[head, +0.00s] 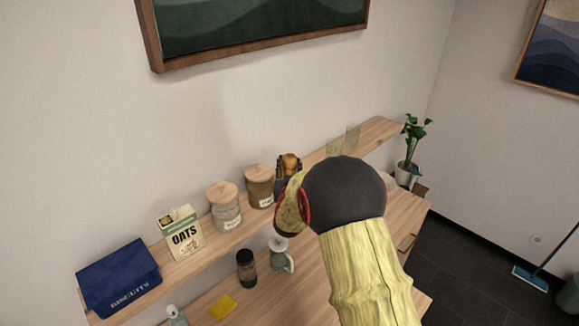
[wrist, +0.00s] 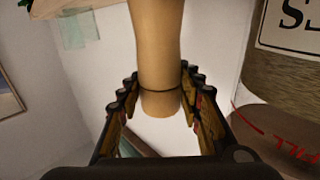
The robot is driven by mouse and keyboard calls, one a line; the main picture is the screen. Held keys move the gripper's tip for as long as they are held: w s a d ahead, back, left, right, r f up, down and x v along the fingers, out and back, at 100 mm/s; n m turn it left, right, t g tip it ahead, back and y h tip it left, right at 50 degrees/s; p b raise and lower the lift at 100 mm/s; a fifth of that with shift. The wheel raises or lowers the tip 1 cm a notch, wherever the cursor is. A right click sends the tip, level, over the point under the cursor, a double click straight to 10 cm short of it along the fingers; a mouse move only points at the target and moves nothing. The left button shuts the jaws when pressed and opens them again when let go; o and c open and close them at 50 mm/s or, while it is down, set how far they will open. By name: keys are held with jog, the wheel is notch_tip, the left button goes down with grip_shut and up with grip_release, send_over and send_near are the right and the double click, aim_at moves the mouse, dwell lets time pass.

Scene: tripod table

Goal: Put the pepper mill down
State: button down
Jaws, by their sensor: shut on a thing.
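The pepper mill (wrist: 158,45) is a tan wooden piece with a thin dark ring near one end. It fills the middle of the wrist view, and its other end runs out of the top of the picture. My gripper (wrist: 157,85) is shut on it, with a finger on each side near the ringed end. In the head view my gripper (head: 288,165) shows only partly above the shelf (head: 325,158), right of the jars; my arm hides most of it. I cannot tell whether the mill's base touches the shelf.
A grain jar (head: 259,188) stands close left of my gripper, with another jar (head: 225,207), an oats box (head: 180,236) and a blue pouch (head: 119,278) further left. A dark shaker (head: 246,268) stands lower down. Green glass (head: 343,142) and a plant (head: 409,147) are right.

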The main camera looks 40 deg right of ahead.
jog(key=shift+f, duration=0.25)
jog(key=shift+f, duration=0.15)
jog(key=c, duration=1.5)
grip_release()
jog(key=shift+s+a, duration=0.2)
jog(key=b+v, duration=0.2)
jog(key=v, duration=0.9)
jog(key=shift+s+a, duration=0.15)
jog(key=shift+s, duration=0.1)
